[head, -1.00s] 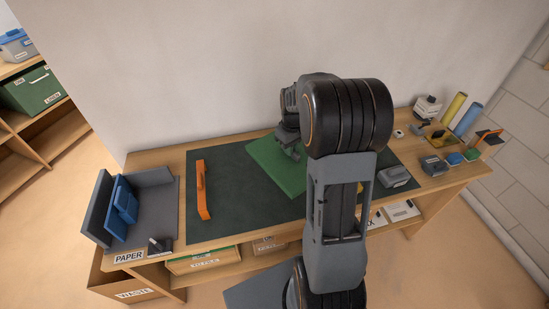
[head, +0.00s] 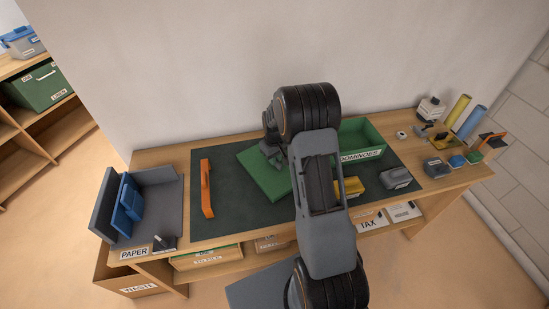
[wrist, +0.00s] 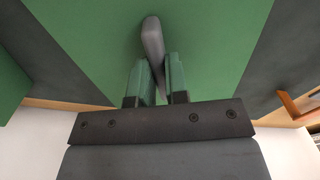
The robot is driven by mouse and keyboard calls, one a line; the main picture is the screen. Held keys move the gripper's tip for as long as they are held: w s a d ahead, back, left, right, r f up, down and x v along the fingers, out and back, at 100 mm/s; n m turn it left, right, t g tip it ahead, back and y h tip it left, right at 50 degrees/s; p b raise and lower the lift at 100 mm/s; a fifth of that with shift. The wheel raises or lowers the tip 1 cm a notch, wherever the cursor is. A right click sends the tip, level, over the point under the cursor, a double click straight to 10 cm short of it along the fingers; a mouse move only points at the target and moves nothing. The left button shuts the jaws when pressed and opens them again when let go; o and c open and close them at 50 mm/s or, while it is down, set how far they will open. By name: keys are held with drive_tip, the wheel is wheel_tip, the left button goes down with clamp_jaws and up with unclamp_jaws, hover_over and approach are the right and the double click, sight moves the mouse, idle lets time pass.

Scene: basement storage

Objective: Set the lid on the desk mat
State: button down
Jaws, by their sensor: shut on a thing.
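The lid (head: 262,181) is a flat green panel with a grey handle (wrist: 153,42). In the head view it is over the left-middle part of the dark desk mat (head: 238,215), tilted in the picture; I cannot tell whether it touches the mat. My gripper (wrist: 160,75) is shut on the handle, with one finger on each side. In the head view my gripper (head: 272,152) is partly hidden by my arm. An open green box (head: 361,153) with a DOMINOES label stands to the right of the lid, partly behind my arm.
An orange bar-like object (head: 207,188) lies on the mat left of the lid. A grey tray with blue items (head: 128,198) is at the left end. A yellow item (head: 350,187) and a grey container (head: 396,178) are right of my arm. Mat shows bare between orange object and lid.

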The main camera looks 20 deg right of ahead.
drive_tip(key=shift+f, duration=0.2)
drive_tip(key=shift+f, duration=0.2)
drive_tip(key=c, duration=1.1)
unclamp_jaws()
drive_tip(key=shift+r, duration=0.1)
